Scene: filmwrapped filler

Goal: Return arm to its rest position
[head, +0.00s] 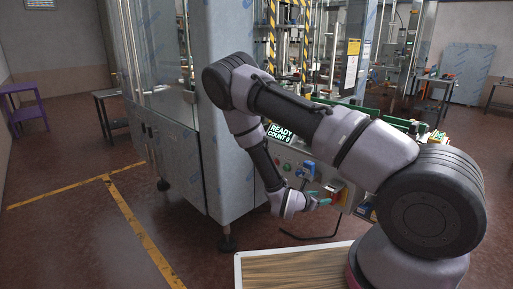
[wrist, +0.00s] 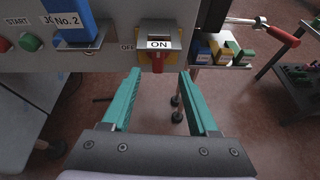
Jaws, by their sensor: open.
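My arm (head: 290,115) reaches from the lower right over to the machine and bends down in front of its control panel. My gripper (wrist: 160,85) has two green fingers that stand apart with nothing between them. In the head view my gripper (head: 322,200) is small, close to the panel's lower right. In the wrist view the fingers point at a red switch handle (wrist: 158,62) under a label reading ON. I cannot tell whether a fingertip touches the switch.
A blue No.2 piece (wrist: 70,25) sits on the panel left of the switch. Small coloured blocks (wrist: 222,52) and a red-handled tool (wrist: 280,35) are at the right. The display (head: 281,133) reads READY COUNT 0. A wooden-topped surface (head: 290,270) lies below. Floor at left is clear.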

